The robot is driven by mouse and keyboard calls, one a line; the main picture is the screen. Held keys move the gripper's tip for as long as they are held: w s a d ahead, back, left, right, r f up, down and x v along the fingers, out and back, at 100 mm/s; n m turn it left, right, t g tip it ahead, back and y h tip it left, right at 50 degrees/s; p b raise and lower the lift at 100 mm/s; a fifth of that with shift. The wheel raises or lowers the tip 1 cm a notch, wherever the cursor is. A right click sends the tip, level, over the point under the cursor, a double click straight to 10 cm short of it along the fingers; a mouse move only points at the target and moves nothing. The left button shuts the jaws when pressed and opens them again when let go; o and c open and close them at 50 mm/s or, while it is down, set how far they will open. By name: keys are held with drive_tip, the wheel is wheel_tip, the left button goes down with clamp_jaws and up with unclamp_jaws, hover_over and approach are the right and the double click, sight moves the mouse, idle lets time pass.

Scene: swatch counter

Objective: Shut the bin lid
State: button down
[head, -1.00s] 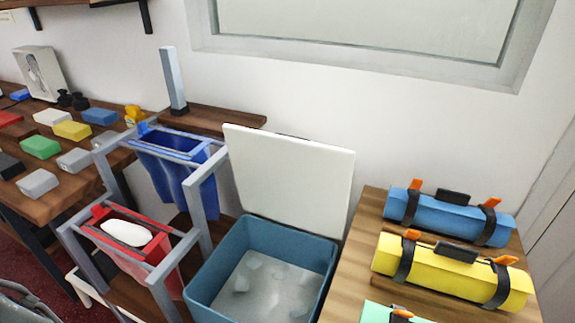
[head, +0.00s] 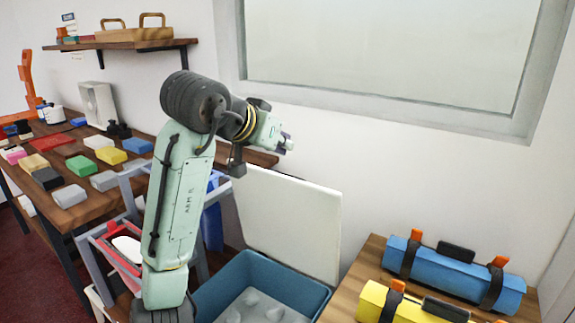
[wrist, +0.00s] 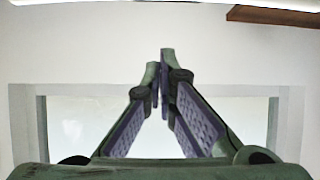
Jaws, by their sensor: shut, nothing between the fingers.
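The teal bin (head: 308,287) stands low in the middle of the head view, with several pale pieces inside. Its white lid (head: 290,222) is open and stands upright, leaning back at the wall side. My gripper (head: 287,144) is in the air above the lid's upper left part, apart from it as far as I can tell. In the wrist view its fingers (wrist: 164,88) meet at the tips, shut and empty, facing the wall and window. The lid and bin do not show in the wrist view. My arm hides part of the bin's left side.
A wooden table with a blue roll (head: 455,272) and a yellow roll (head: 410,305) stands right of the bin. A grey frame with red and blue bags is at the left, partly behind my arm. A workbench (head: 62,212) holds several coloured blocks. A shelf (head: 120,42) hangs above.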

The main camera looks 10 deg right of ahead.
drive_tip(key=p+x, duration=0.2)
drive_tip(key=x, duration=0.8)
drive_tip(key=shift+s+a+f+p, duration=0.3)
drive_tip(key=shift+s+a+f, duration=0.1)
drive_tip(key=shift+s+a, duration=0.3)
drive_tip(key=shift+s+a+f+p, duration=0.25)
drive_tip(key=shift+s+a+f, duration=0.1)
drive_tip(key=shift+s+a, duration=0.35)
drive_tip(key=shift+f, duration=0.1)
